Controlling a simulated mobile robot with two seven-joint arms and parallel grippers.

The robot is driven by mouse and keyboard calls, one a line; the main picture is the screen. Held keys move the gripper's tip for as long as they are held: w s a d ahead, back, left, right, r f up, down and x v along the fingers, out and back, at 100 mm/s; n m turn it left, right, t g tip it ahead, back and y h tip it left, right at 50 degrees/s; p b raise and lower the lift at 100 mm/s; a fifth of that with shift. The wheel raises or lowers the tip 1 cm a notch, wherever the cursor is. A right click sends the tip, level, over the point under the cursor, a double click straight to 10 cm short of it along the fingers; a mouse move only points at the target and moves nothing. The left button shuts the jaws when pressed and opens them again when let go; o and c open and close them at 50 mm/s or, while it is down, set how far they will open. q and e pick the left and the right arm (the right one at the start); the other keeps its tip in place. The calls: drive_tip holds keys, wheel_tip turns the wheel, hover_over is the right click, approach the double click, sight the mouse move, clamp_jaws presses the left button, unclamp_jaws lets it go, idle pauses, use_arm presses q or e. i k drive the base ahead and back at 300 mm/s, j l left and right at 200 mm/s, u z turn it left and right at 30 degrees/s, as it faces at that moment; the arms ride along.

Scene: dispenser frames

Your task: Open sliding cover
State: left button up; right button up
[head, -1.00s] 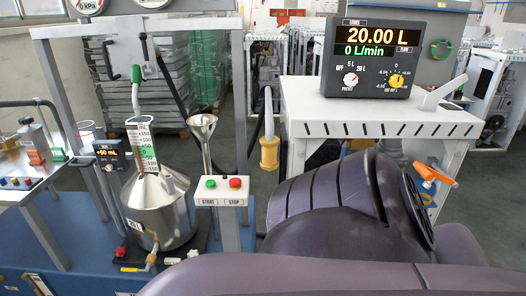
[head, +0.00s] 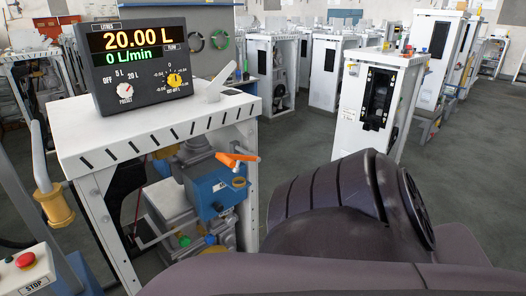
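A white dispenser cabinet (head: 350,130) stands across the aisle at the right. A tall black panel (head: 378,96) is set in its front; I cannot tell whether this is the sliding cover or whether it is open. A nearer open white frame (head: 180,118) stands at the left with a slotted top edge. No sliding cover is clearly recognisable on it. Neither gripper shows; only a dark purple part of my own arm fills the lower right and hides the floor behind it.
A display unit (head: 142,62) reading 20.00 L sits on the near frame. Blue pump parts and an orange lever (head: 237,158) are inside and beside it. A red stop button (head: 26,260) is at lower left. Grey floor (head: 300,150) lies clear between the near frame and the cabinet.

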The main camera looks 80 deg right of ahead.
sight(215, 192)
drive_tip(key=z, duration=2.2)
